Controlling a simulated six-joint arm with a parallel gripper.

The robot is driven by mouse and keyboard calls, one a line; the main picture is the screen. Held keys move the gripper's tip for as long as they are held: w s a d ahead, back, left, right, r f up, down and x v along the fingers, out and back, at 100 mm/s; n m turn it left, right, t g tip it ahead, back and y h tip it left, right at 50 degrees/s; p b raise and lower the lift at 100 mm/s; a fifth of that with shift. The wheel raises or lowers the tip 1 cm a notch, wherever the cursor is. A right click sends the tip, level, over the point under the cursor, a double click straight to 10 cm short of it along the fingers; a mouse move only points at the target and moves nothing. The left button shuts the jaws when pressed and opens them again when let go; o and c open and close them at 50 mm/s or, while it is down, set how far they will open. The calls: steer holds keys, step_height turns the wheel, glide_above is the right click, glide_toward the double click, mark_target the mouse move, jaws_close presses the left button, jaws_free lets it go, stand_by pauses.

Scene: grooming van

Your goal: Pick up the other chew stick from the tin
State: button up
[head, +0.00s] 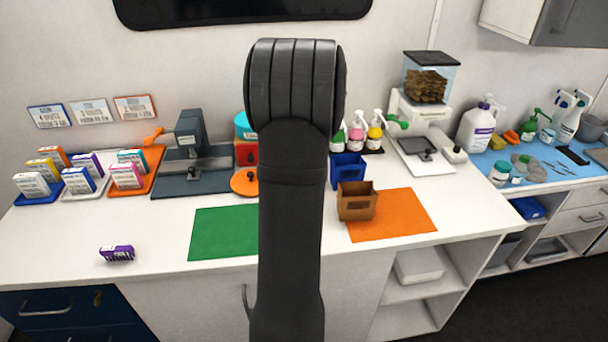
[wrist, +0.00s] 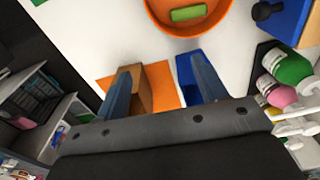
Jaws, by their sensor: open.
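In the wrist view, a round orange tin (wrist: 153,12) stands on the white counter at the top edge, partly cut off. One green chew stick (wrist: 188,14) lies inside it. My gripper (wrist: 161,64) is open, with nothing between its fingers, and is apart from the tin, which shows beyond the fingertips. In the head view my arm fills the middle and hides both the gripper and the tin.
A brown box (head: 357,205) stands on an orange mat (head: 405,222), with a blue box (head: 346,171) behind it. Pump bottles (head: 375,135) stand further back. A green mat (head: 222,232) lies bare. A purple brush-like object (head: 117,254) lies front left.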

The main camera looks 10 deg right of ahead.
steer(key=w+a+r+h, duration=0.4)
steer(key=w+a, duration=0.3)
steer(key=a, duration=0.2)
steer(key=shift+m, duration=0.3)
steer(key=x, duration=1.1)
steer(key=s+x, duration=0.1)
steer(key=x, duration=0.4)
steer(key=shift+s+f, duration=0.1)
steer(key=shift+f, duration=0.2)
steer(key=shift+a, duration=0.1)
steer(key=c, duration=0.7)
